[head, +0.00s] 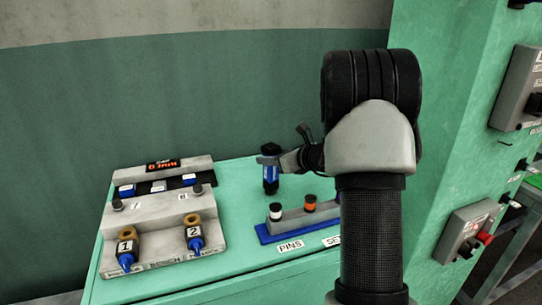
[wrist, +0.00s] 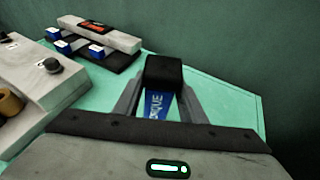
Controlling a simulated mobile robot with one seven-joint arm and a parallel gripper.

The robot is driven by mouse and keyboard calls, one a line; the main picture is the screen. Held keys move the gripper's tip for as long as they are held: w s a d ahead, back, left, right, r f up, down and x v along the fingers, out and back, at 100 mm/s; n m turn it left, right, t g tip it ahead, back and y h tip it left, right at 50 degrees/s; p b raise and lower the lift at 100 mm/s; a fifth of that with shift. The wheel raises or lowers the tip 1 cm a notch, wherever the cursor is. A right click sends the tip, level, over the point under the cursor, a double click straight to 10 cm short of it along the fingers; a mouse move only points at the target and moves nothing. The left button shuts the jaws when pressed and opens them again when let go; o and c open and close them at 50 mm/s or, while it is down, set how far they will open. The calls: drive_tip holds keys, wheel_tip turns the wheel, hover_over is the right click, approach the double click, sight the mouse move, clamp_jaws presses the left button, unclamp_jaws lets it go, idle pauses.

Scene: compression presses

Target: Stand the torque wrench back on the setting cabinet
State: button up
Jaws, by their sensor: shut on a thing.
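The torque wrench (head: 271,181) is a short blue piece with a dark top, upright over the back of the green cabinet top (head: 222,185). In the wrist view, the wrench (wrist: 158,106) shows a black square top and a blue side with white lettering, partly hidden between the fingers. My gripper (head: 276,163) is shut on the wrench near its top; in the wrist view a finger of my gripper (wrist: 160,95) lies on either side of it. I cannot tell whether the wrench's foot touches the cabinet top.
A grey bench fixture (head: 150,225) with two numbered blue-tipped parts and a lit display (head: 163,164) stands at the left. A pin rack (head: 290,222) sits in front of the wrench. A green machine column (head: 440,130) rises at the right. Cabinet top around the wrench is clear.

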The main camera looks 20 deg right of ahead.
drive_tip(key=shift+w+r, duration=0.1)
drive_tip(key=shift+r, duration=0.05)
drive_tip(key=o, duration=1.4)
drive_tip(key=shift+f, duration=0.25)
drive_tip(key=p+v, duration=0.1)
drive_tip(key=v, duration=1.1)
drive_tip(key=shift+r+p, duration=0.2)
drive_tip(key=shift+p, duration=0.15)
